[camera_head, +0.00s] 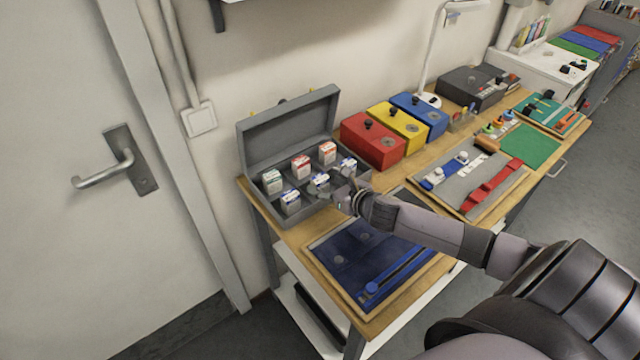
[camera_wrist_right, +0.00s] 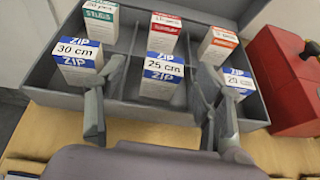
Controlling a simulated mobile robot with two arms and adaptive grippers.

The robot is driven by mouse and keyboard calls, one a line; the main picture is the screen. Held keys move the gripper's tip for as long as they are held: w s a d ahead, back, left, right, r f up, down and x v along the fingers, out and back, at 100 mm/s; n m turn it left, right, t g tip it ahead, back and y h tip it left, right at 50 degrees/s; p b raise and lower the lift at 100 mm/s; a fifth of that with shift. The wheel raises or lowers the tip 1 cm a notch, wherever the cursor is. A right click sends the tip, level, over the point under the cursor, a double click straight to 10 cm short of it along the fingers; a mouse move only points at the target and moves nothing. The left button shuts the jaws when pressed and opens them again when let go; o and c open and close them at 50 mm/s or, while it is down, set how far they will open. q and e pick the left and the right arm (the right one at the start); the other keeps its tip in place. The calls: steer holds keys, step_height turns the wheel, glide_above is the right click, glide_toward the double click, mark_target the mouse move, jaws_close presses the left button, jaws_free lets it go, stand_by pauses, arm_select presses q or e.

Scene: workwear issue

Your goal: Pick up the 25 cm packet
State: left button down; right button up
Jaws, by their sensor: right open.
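The 25 cm packet (camera_wrist_right: 164,73) is a small white box with a blue ZIP band, upright in the middle of the front row of the grey case. It also shows in the head view (camera_head: 319,181). My right gripper (camera_wrist_right: 160,84) is open, with one finger to each side of this packet and nothing held. In the head view the right gripper (camera_head: 341,187) is at the front of the case. A 30 cm packet (camera_wrist_right: 80,58) stands left of it, and another blue ZIP packet (camera_wrist_right: 238,82) to the right, partly hidden by the right finger. My left gripper is not in view.
The grey case (camera_head: 283,131) has its lid open behind the packets. Green- and red-topped boxes, including a green one (camera_head: 272,180), stand in the back row. A red box (camera_head: 372,143) is right of the case. A dark blue mat (camera_head: 345,255) lies in front.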

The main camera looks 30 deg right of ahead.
mark_target(321, 178)
steer(key=x, duration=0.1)
steer(key=p+x, duration=0.1)
steer(key=x, duration=0.1)
steer(key=shift+w+d, duration=0.15)
steer(key=shift+d, duration=0.1)
steer(key=shift+w+f, duration=0.25)
steer(key=shift+w, duration=0.35)
steer(key=c, duration=1.2)
